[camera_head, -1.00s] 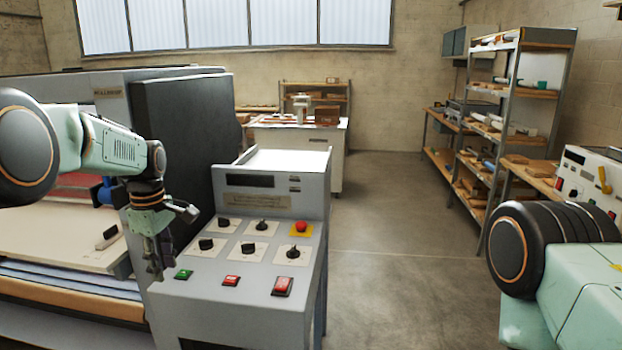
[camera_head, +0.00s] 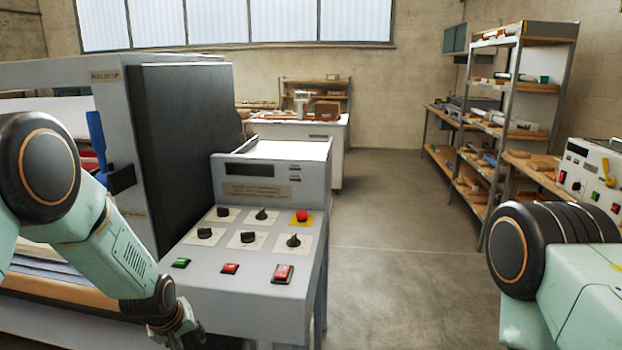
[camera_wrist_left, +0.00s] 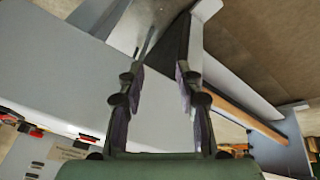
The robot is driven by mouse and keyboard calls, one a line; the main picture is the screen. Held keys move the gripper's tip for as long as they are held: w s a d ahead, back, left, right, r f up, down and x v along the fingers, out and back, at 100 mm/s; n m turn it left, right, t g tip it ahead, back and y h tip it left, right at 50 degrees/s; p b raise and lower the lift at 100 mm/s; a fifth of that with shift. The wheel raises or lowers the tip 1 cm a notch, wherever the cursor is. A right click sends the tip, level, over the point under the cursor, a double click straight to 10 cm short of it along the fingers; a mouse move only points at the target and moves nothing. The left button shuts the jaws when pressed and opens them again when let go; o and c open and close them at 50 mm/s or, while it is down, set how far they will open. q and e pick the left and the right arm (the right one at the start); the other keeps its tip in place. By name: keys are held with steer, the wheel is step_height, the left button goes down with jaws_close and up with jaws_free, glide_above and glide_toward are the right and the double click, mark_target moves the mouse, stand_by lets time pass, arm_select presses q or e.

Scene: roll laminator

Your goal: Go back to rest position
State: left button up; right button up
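My left gripper (camera_wrist_left: 161,72) shows in the left wrist view with its two dark fingers apart and nothing between them. In the head view my left arm hangs down at the lower left, and its wrist end is cut by the bottom edge, in front of the laminator's control console (camera_head: 225,285). The fingers cannot be made out there. On the right only my right arm's upper part shows; its gripper is out of view.
The laminator (camera_head: 185,130) stands at the left with a blue lever (camera_head: 96,135). The console carries black knobs, a red emergency button (camera_head: 302,216) and green and red push buttons. A shelf rack (camera_head: 515,110) stands at the right. The floor (camera_head: 385,240) between is clear.

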arm_select(q)
steer(key=s+d+f+m+g+b, duration=0.1)
steer(key=s+f+b, duration=0.4)
steer(key=s, duration=0.8)
steer(key=s+d+f+m+g+b, duration=0.1)
steer(key=s+f+b, duration=0.4)
steer(key=s+f, duration=0.7)
steer(key=s+d+f+m+g+b, duration=0.2)
steer(key=s+f+b, duration=0.3)
steer(key=s+f, duration=0.4)
steer(key=s+m, duration=0.1)
steer(key=s, duration=0.5)
steer(key=shift+s+g, duration=0.2)
steer(key=shift+g, duration=0.2)
